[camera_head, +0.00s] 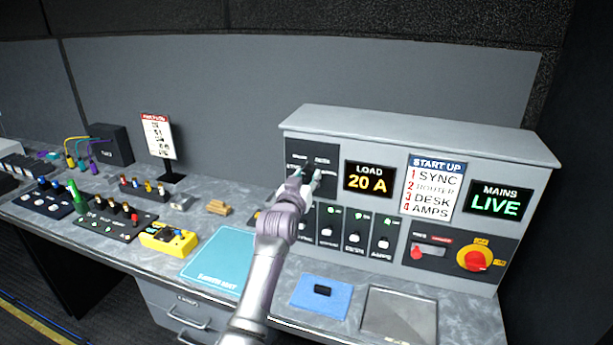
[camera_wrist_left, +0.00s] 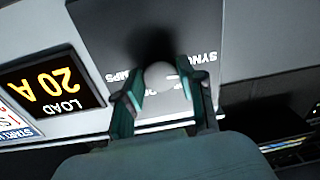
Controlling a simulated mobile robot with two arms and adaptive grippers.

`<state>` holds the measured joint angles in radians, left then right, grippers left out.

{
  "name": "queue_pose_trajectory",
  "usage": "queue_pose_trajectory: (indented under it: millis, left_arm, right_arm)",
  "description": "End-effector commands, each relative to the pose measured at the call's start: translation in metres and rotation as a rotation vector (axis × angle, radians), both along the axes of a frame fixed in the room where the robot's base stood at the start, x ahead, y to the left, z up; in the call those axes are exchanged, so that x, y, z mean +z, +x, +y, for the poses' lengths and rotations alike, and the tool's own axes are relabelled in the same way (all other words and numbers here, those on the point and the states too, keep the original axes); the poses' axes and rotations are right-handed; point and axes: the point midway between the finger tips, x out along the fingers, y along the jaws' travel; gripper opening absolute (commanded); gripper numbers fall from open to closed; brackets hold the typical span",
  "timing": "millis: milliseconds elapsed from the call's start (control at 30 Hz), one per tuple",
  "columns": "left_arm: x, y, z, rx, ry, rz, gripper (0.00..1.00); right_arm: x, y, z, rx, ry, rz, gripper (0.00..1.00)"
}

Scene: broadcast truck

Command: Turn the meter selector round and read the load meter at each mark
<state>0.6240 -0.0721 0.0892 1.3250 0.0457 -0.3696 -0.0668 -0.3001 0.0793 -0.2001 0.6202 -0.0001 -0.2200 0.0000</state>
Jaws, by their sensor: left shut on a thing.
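The meter selector panel (camera_head: 325,153) is a dark plate at the upper left of the grey cabinet. My left gripper (camera_head: 312,177) is in front of it and covers the knob in the head view. In the left wrist view, the pale round selector knob (camera_wrist_left: 158,77) sits between the fingertips of the left gripper (camera_wrist_left: 160,97), which is shut on it. That view is upside down; SYNC and AMPS labels show, others are partly hidden, so the pointed mark is unclear. The load meter (camera_head: 369,179) reads 20 A and also shows in the wrist view (camera_wrist_left: 52,85). My right gripper is out of view.
A START UP card (camera_head: 433,187) lists SYNC, ROUTER, DESK, AMPS. The MAINS display (camera_head: 499,200) reads LIVE. Several breaker switches (camera_head: 355,235) sit below the selector, and a red rotary switch (camera_head: 474,259) is at right. A teal mat (camera_head: 215,262) lies on the desk.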

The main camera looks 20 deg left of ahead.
Motion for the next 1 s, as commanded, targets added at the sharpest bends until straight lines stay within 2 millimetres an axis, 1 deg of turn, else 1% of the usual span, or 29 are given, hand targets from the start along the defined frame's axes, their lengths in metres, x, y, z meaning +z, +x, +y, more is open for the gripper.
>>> queue_pose_trajectory:
  millis: [100,300,800,833,967,1000]
  left_arm:
    - [-0.0016,-0.0001,-0.0009,-0.001,-0.055,0.007,0.04]
    - [-0.0019,-0.0001,-0.0006,0.0,-0.108,0.008,0.04]
    - [-0.002,-0.0001,-0.0007,-0.001,-0.128,0.009,0.05]
    - [-0.002,-0.0001,-0.0006,-0.001,-0.128,0.009,0.41]
    - [-0.0015,-0.0001,-0.0005,-0.001,-0.127,0.008,0.63]
    - [-0.0013,-0.0001,-0.0005,-0.001,-0.127,0.007,0.65]
  right_arm:
    - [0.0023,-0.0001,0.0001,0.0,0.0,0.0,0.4]
    - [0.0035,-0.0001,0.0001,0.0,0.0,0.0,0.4]
    - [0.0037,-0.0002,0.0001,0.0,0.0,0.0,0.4]
    - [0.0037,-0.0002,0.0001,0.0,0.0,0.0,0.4]
    - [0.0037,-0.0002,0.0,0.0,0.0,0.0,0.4]
    - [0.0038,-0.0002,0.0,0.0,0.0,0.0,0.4]
